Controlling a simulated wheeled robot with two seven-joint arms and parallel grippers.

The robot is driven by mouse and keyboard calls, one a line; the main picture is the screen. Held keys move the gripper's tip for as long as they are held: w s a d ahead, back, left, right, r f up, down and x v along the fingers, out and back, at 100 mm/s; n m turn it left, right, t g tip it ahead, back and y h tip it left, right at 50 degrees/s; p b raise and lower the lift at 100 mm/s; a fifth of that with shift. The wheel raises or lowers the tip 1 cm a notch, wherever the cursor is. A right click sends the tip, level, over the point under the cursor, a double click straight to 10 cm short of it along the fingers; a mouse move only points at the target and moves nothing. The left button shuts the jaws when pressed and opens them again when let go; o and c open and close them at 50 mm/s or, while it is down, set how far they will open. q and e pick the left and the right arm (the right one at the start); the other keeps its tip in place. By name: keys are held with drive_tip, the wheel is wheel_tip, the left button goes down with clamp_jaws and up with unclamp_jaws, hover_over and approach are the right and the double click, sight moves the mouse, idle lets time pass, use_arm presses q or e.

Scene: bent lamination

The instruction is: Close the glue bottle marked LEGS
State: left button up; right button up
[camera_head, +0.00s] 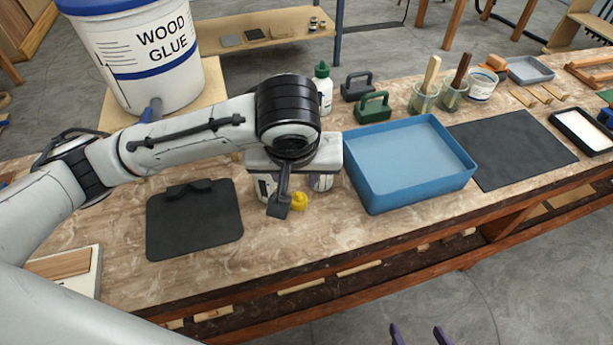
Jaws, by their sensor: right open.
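My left gripper (293,190) is over the bench with its wrist pointing down. Its own dark parts hide much of what is under it, and I cannot tell whether its fingers are open or shut. A small yellow cap-like piece (299,201) shows just in front of it; I cannot tell whether it sits on a bottle. A white bottle with a green cap (322,90) stands upright behind my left wrist, partly hidden. No LEGS marking is readable. The two purple fingertips of my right gripper (419,335) show apart at the bottom edge, in front of the bench.
A blue tray (412,160) stands right of my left gripper, and a dark mat (510,148) lies beyond it. A black plate (194,220) lies to the left. A large wood glue bucket (140,55) stands behind my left arm. Brush jars (423,98) stand at the back.

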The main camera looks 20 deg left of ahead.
sight(298, 193)
use_arm(q)
drive_tip(key=x, duration=0.4)
drive_tip(key=shift+s+f, duration=0.1)
drive_tip(key=shift+s, duration=0.2)
drive_tip(key=shift+w+f, duration=0.1)
drive_tip(key=shift+f, duration=0.2)
drive_tip(key=shift+w+f, duration=0.1)
use_arm(e)
drive_tip(key=shift+s+f, duration=0.2)
drive_tip(key=shift+s, duration=0.3)
drive_tip(key=shift+s+f, duration=0.2)
drive_tip(key=shift+s, duration=0.3)
